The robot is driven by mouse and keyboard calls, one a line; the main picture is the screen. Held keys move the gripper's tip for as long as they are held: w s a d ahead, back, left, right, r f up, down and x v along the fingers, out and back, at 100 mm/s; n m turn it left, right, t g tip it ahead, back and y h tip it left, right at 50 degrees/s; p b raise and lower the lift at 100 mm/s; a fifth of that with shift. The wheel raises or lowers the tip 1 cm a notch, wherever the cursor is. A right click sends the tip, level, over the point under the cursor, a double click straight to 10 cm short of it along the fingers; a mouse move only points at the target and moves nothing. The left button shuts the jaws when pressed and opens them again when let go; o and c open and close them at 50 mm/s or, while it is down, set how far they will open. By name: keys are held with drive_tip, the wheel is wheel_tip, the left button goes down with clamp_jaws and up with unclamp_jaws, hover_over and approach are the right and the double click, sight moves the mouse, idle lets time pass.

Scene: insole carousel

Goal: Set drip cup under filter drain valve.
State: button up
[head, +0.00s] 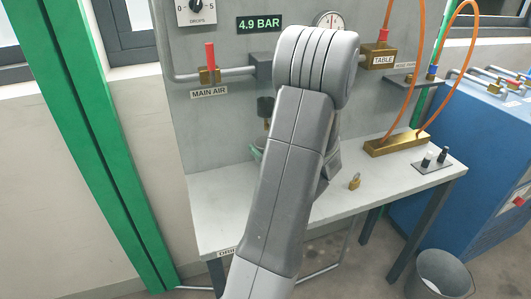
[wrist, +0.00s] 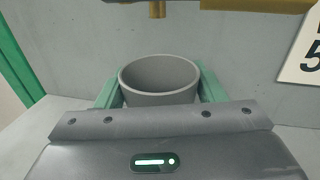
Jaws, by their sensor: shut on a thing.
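A grey, open-topped drip cup (wrist: 160,80) is upright and looks empty in the wrist view. My gripper (wrist: 160,86) is shut on it, with a green finger on each side. A small brass drain valve (wrist: 157,9) hangs at the top of the wrist view, above the cup's far rim and apart from it. I cannot tell whether the cup is directly beneath it. In the head view, the dark filter (head: 265,106) shows left of my arm on the panel.
A grey bench (head: 225,205) stands below the panel. A small brass padlock (head: 354,181), a brass manifold (head: 395,143) with orange hoses, and a plate with small dark fittings (head: 432,163) lie to the right. A bucket (head: 440,275) is on the floor.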

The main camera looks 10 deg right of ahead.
drive_tip(key=shift+f, duration=1.15)
drive_tip(key=shift+f+b, duration=0.2)
drive_tip(key=shift+b, duration=0.1)
drive_tip(key=o, duration=1.1)
drive_tip(key=shift+r, duration=0.15)
drive_tip(key=shift+s+d, duration=0.15)
drive_tip(key=shift+s, duration=0.05)
drive_tip(key=v, duration=1.1)
drive_tip(key=shift+s+d, duration=0.1)
drive_tip(key=shift+s, duration=0.25)
